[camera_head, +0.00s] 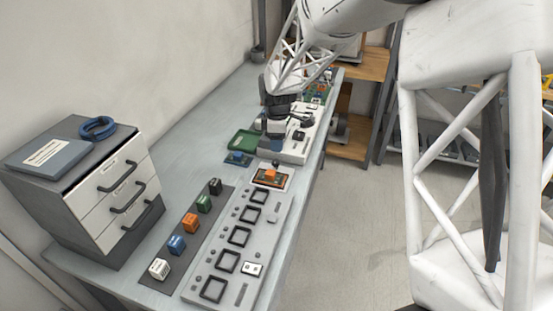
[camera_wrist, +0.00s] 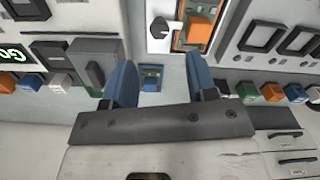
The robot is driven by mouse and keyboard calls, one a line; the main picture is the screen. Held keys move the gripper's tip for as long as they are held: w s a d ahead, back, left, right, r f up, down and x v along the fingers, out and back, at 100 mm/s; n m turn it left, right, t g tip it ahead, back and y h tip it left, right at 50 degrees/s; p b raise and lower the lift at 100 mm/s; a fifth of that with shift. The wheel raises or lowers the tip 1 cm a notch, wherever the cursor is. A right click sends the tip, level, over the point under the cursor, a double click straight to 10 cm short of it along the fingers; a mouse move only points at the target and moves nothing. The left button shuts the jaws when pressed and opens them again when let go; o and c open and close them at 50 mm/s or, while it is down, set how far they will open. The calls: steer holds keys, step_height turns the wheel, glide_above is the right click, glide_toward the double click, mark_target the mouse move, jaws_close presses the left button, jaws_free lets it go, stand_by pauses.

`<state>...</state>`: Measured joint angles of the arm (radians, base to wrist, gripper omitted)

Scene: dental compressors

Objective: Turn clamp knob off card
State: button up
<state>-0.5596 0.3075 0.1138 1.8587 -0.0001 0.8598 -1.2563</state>
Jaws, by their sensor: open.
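A white plate (camera_head: 288,186) on the bench holds a dark card with an orange border (camera_head: 268,181) and an orange block (camera_head: 272,166). In the wrist view the card (camera_wrist: 177,40) lies at the top with the orange block (camera_wrist: 199,30) over it. A dark knob (camera_wrist: 158,28) with a pointed end sits at the card's left edge; whether it overlaps the card I cannot tell. My gripper (camera_head: 277,132) is beyond the plate, above the bench. In the wrist view its two blue fingers (camera_wrist: 161,82) are wide apart with nothing held, below the knob in the picture.
A small blue-green board (camera_head: 238,159) lies near a green tray (camera_head: 243,141). A grey panel with square frames (camera_head: 221,238) and a strip of coloured blocks (camera_head: 190,222) fill the near bench. A drawer cabinet (camera_head: 92,190) stands left. White equipment (camera_head: 296,150) is near my gripper.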

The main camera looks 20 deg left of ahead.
mark_target(276, 161)
steer(key=shift+a+f, duration=0.2)
steer(key=shift+a, duration=0.1)
steer(key=shift+f, duration=0.2)
steer(key=shift+f, duration=3.7)
steer(key=shift+c, duration=0.4)
steer(key=c, duration=0.8)
steer(key=shift+c, duration=0.2)
